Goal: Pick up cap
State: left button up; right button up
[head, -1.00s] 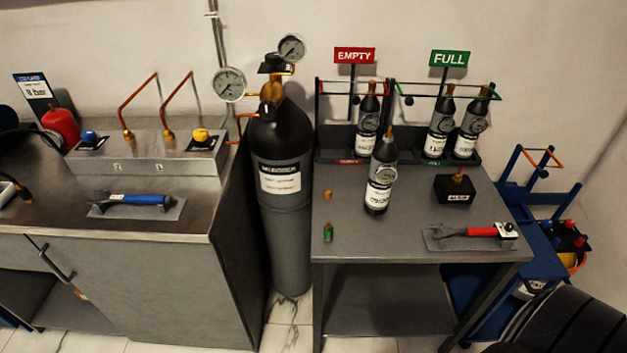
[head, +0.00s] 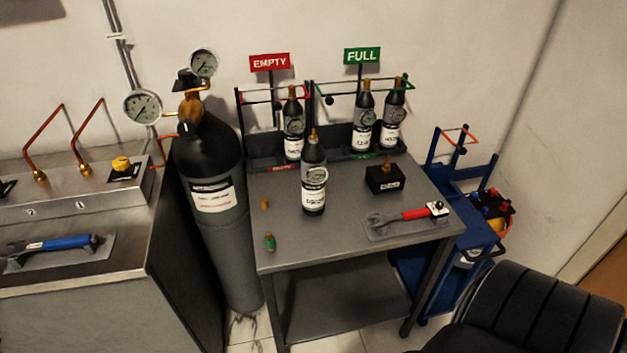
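Two small pieces lie near the left edge of the grey table (head: 345,241). One is a small brass-coloured piece (head: 265,204). The other is a small green piece with a brass-coloured end (head: 270,242), nearer the front. Both are too small to tell for sure which is the cap. A dark bottle with a gauge and white label (head: 314,180) stands upright to their right.
A tall grey cylinder (head: 215,230) stands left of the table, beside a metal bench. A red-handled wrench (head: 415,214) and a black block (head: 385,180) are on the table's right. EMPTY (head: 269,62) and FULL (head: 361,55) racks hold bottles behind. A blue cart (head: 470,235) stands right.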

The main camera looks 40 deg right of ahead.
aim_at(265, 202)
jog(key=z, duration=1.3)
